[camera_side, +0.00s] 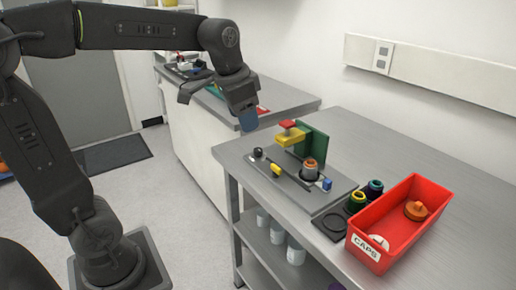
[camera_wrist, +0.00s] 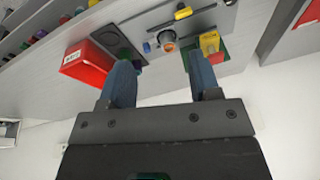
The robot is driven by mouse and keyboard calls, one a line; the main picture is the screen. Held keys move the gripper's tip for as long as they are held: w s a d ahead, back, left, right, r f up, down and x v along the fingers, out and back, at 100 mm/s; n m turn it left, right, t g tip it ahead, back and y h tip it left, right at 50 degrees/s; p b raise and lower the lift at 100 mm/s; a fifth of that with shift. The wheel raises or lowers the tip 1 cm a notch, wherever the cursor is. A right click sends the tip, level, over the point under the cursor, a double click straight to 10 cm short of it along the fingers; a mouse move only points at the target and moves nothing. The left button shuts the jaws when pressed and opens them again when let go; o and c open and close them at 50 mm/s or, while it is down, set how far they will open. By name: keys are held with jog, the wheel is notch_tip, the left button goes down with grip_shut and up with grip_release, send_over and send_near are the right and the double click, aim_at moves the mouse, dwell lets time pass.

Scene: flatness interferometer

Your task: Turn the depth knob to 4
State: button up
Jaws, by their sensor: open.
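The instrument is a grey base plate (camera_side: 292,187) on the steel bench. It carries a black round knob (camera_side: 258,153), a yellow handle (camera_side: 277,169), an orange-topped cylinder (camera_side: 310,168) and a small blue knob (camera_side: 327,184). A green upright (camera_side: 314,143) with a yellow block (camera_side: 289,138) and red top stands at its back. I cannot tell which part is the depth knob, and no scale numbers are readable. My gripper (camera_side: 249,122) is in the air above and left of the instrument, apart from it. In the wrist view its blue fingers (camera_wrist: 163,78) are spread and empty.
A red CAPS bin (camera_side: 397,237) holding an orange cap and a white one stands at the right. Dark jars with green (camera_side: 357,201) and teal (camera_side: 374,188) tops stand beside it. A black disc (camera_side: 331,225) lies in front. The bench behind is clear.

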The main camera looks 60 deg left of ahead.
jog(key=w+a+f+m+g, duration=0.1)
jog(key=w+a+f+g, duration=0.1)
jog(key=w+a, duration=0.65)
jog(key=m+g, duration=0.1)
jog(key=m, duration=0.1)
send_over(258, 149)
notch_tip(258, 149, down, 7)
jog(key=shift+h, duration=0.4)
notch_tip(258, 149, down, 13)
jog(key=shift+d+f, duration=0.1)
jog(key=shift+f, duration=0.1)
jog(key=shift+c, duration=0.2)
jog(key=c, duration=0.9)
